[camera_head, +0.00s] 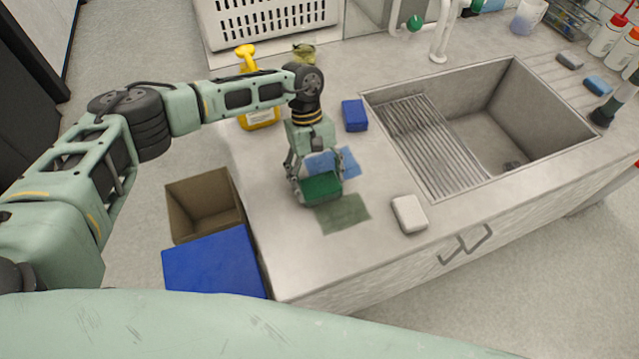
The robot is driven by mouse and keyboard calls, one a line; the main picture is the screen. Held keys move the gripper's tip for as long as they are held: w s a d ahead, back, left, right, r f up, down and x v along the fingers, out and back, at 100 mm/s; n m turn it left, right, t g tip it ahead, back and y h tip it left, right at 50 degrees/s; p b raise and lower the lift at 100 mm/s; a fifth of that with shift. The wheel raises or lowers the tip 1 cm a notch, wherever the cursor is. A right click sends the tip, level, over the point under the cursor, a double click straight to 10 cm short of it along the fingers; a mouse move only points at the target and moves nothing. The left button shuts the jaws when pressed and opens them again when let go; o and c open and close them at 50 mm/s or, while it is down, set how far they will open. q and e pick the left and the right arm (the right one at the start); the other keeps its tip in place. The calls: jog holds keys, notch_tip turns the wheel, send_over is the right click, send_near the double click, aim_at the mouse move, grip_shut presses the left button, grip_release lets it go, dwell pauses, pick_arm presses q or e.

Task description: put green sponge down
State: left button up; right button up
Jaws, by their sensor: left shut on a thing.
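The green sponge (321,187) is a small dark green block, held between the fingers of my left gripper (318,190). The gripper points down over the counter (263,211), near its front left part. The sponge is just above or at a flat grey-green cloth (343,214); I cannot tell whether it touches the surface. A blue cloth (347,162) lies behind the sponge, partly hidden by the gripper. My right gripper does not show.
A blue sponge (354,115) and a pale block (409,214) lie on the counter. The sink (545,105) with a draining rack (425,140) is at right. A yellow spray bottle (258,118) stands behind my arm. An open cardboard box (190,212) is on the floor.

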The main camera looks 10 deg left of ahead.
pick_arm(q)
jog(key=shift+r+b, duration=0.4)
jog(key=shift+r, duration=0.2)
notch_tip(320, 180, up, 3)
jog(key=shift+f+b, duration=0.2)
jog(key=shift+b, duration=0.6)
jog(key=w+d+r+b, duration=0.1)
jog(key=d+r+b, duration=0.4)
jog(key=d, duration=0.6)
notch_tip(320, 180, up, 2)
jog(key=m+y, duration=0.1)
jog(key=m, duration=0.2)
send_over(320, 184)
jog(key=s, duration=0.3)
jog(key=s+a+m+y, duration=0.1)
jog(key=s+a+m, duration=0.2)
jog(key=s+a, duration=0.6)
jog(key=shift+m+g+y+p, duration=0.3)
jog(key=shift+m+g+p, duration=0.05)
jog(key=shift+m+g, duration=0.05)
